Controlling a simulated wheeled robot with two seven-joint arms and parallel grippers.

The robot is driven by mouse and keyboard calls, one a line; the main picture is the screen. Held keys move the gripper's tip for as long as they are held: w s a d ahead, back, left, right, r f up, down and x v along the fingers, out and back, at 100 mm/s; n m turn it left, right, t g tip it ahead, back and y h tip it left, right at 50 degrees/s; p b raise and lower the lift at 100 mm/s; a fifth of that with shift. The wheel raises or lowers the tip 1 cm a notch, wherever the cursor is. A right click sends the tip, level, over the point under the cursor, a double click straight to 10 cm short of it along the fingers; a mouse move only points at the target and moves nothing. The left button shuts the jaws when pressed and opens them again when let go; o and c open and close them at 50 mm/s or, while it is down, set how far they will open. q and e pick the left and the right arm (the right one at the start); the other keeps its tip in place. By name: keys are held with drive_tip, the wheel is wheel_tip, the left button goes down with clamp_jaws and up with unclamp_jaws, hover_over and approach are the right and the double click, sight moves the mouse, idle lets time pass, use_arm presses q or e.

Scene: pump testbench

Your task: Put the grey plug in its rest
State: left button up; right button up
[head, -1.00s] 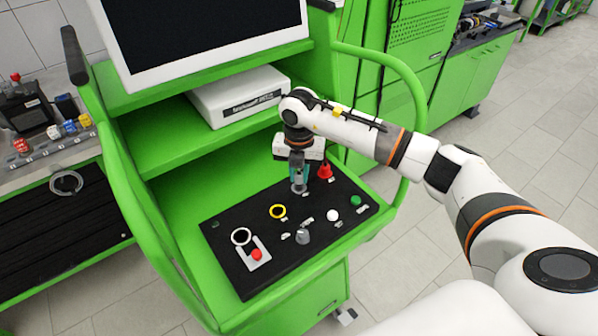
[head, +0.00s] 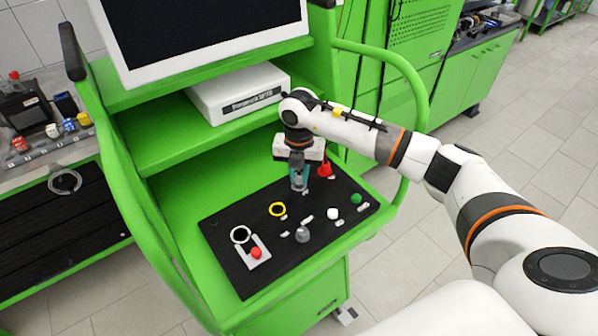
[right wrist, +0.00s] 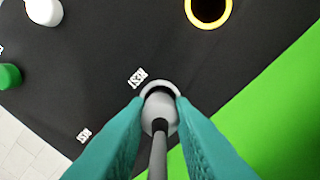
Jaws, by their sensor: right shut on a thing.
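My right gripper (head: 299,187) is over the back part of the black panel (head: 228,268), pointing down. In the right wrist view its teal fingers (right wrist: 158,128) are shut on the grey plug (right wrist: 159,115), a rounded grey piece with a dark rod or cable running toward the camera. A light grey ring with a dark opening (right wrist: 160,86), which looks like the rest, shows at the plug's far end, between the fingertips. The plug overlaps the ring in this view; I cannot tell how deep it sits. My left gripper is not in view.
The panel bears a yellow ring (head: 277,209), a white ring (head: 241,235), a red button (head: 256,253), a grey knob (head: 302,234), a white button (head: 333,213) and a green button (head: 356,199). A red piece (head: 325,170) stands close right of my gripper. Green rails flank the bench.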

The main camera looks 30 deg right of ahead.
drive_tip(key=shift+f+b, duration=0.45)
drive_tip(key=shift+f, duration=0.2)
drive_tip(key=o, duration=1.3)
drive_tip(key=shift+r, duration=0.1)
drive_tip(key=shift+r+p, duration=2.65)
drive_tip(key=shift+r, duration=1.35)
